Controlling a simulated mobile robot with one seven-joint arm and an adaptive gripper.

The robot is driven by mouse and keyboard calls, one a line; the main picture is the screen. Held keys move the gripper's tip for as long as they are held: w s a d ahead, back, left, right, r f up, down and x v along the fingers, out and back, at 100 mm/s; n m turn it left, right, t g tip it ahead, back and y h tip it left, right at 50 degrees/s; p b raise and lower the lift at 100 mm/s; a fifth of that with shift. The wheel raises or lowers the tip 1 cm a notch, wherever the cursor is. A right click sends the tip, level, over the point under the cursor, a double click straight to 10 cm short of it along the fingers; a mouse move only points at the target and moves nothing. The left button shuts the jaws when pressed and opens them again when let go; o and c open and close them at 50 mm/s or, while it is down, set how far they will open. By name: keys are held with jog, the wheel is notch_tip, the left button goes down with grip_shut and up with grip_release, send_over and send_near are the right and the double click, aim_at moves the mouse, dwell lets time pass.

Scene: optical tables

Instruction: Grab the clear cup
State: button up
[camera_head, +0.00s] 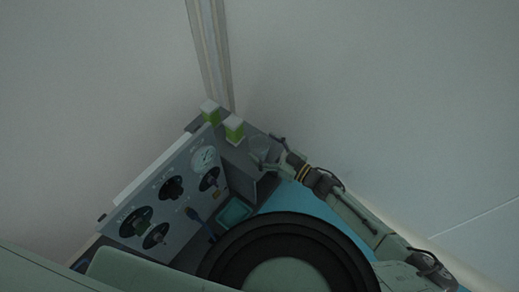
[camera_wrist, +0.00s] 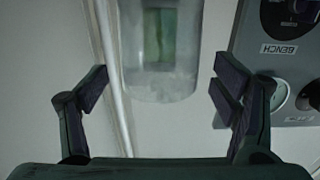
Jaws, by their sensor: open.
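The clear cup (camera_wrist: 163,82) is large in the wrist view, at the top centre. It is see-through, and a green block shows through it. My gripper (camera_wrist: 160,90) is open, with one finger to the left of the cup and one to the right. Gaps show between the cup and both fingers. In the head view my gripper (camera_head: 266,160) is at the far corner of the bench, beside the faint clear cup (camera_head: 259,144), whose outline is hard to make out.
Two green-and-white boxes (camera_head: 234,129) stand at the bench's far end. A grey instrument panel (camera_head: 165,195) with black knobs and a dial stands left of my arm; it also shows at right in the wrist view (camera_wrist: 290,75). A teal-topped item (camera_head: 234,212) sits in front of the panel.

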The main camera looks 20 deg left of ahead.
jog(key=shift+x, duration=1)
jog(key=c, duration=1.2)
